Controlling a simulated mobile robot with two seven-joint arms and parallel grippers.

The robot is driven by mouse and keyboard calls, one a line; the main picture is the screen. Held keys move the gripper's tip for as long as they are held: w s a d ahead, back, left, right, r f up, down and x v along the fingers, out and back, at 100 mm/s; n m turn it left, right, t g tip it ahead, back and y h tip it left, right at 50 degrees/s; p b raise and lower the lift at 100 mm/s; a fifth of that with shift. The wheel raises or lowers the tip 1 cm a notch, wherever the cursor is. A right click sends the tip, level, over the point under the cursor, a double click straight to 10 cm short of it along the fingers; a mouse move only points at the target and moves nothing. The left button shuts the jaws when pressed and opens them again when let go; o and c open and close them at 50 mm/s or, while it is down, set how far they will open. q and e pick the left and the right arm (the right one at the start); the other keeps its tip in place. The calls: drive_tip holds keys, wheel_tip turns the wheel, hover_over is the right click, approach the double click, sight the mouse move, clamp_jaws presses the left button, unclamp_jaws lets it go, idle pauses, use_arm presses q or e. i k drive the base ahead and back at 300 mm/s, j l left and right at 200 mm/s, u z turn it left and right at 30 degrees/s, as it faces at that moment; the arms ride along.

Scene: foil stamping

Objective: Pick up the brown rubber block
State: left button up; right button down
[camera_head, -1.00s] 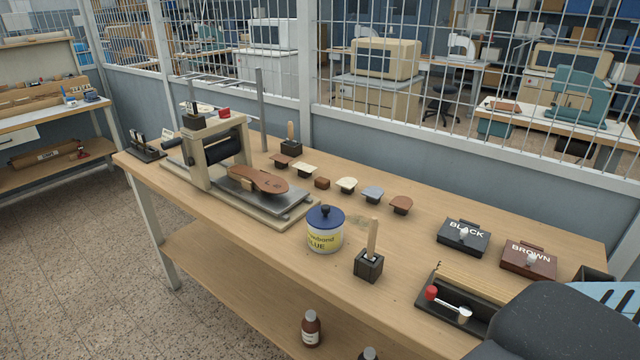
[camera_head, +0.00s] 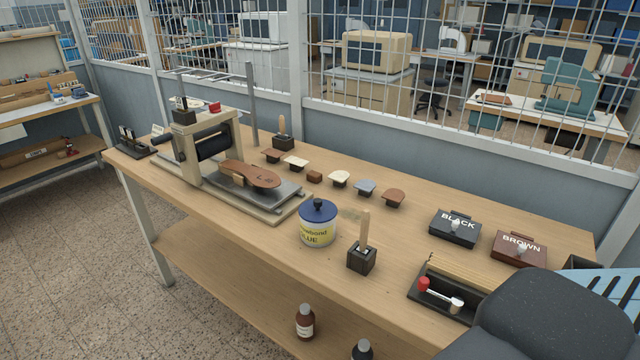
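A small brown block (camera_head: 314,176) lies on the wooden workbench (camera_head: 285,240), in a row of small pieces. I take it for the brown rubber block. A cream-topped piece (camera_head: 295,162) is to its left and another cream-topped piece (camera_head: 340,178) to its right, both apart from it. Its top and front show, and nothing covers it. Neither of my grippers is in view.
A press (camera_head: 205,145) holding a brown sole (camera_head: 250,175) stands left of the block. A glue tub (camera_head: 318,228) and a dark holder with a wooden-handled tool (camera_head: 361,257) are in front. BLACK (camera_head: 455,230) and BROWN (camera_head: 518,248) boxes sit right. A dark rounded form fills the lower right corner.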

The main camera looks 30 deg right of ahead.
sight(315, 177)
drive_tip(key=i+z, duration=0.25)
drive_tip(key=z, duration=0.2)
drive_tip(key=i+j+z, duration=0.15)
drive_tip(key=z, duration=0.3)
drive_tip(key=i+j+z, duration=0.3)
drive_tip(key=i+j, duration=0.45)
